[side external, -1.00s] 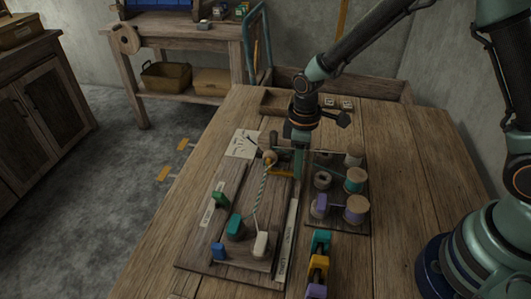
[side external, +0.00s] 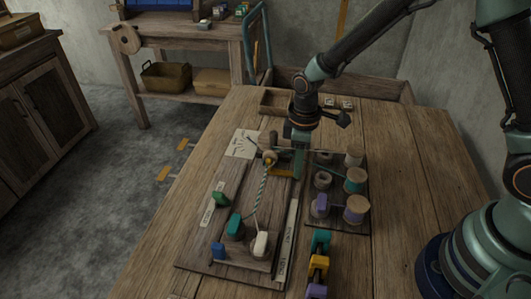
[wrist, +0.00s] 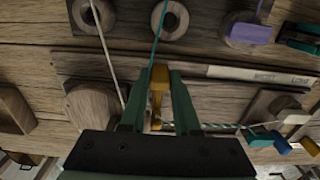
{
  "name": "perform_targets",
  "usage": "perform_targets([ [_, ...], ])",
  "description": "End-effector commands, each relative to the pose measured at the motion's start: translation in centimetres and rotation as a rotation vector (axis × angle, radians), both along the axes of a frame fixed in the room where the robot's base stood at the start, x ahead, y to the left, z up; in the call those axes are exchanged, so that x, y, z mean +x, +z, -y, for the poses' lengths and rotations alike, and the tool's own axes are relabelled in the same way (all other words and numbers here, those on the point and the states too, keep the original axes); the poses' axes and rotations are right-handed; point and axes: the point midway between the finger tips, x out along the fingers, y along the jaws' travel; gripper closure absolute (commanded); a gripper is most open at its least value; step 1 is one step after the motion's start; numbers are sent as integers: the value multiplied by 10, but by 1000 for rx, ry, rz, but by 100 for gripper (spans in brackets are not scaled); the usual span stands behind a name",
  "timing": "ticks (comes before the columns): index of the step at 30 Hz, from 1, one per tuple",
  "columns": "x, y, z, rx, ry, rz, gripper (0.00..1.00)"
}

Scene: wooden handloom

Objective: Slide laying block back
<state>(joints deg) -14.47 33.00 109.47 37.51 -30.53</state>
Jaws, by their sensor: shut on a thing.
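An ochre laying block (side external: 281,172) is beside the upper end of a green-and-white twisted cord (side external: 262,185) on the dark wooden board (side external: 225,254). My gripper (side external: 299,172) points down over the board's right edge. In the wrist view, my gripper (wrist: 159,90) is shut on the ochre block (wrist: 158,82), which stands upright between its two green fingers. A pale strand (wrist: 103,45) and a teal strand (wrist: 158,35) run toward the block. The twisted cord (wrist: 225,126) leads off to the right there. The fingers and gripper body hide the block's lower part.
A spool rack (side external: 337,222) with several spools stands close to the right. Green (side external: 221,198), teal (side external: 235,224), blue (side external: 218,251) and white (side external: 260,242) pieces sit on the board. Coloured clips (side external: 319,264) lie in front.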

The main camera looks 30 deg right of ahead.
Motion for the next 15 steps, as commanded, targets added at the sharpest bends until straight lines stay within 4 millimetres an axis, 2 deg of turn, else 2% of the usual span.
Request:
perform_targets([
  [6, -4, 1, -4, 0, 2, -1, 100],
  [15, -45, 1, -46, 0, 5, -1, 100],
])
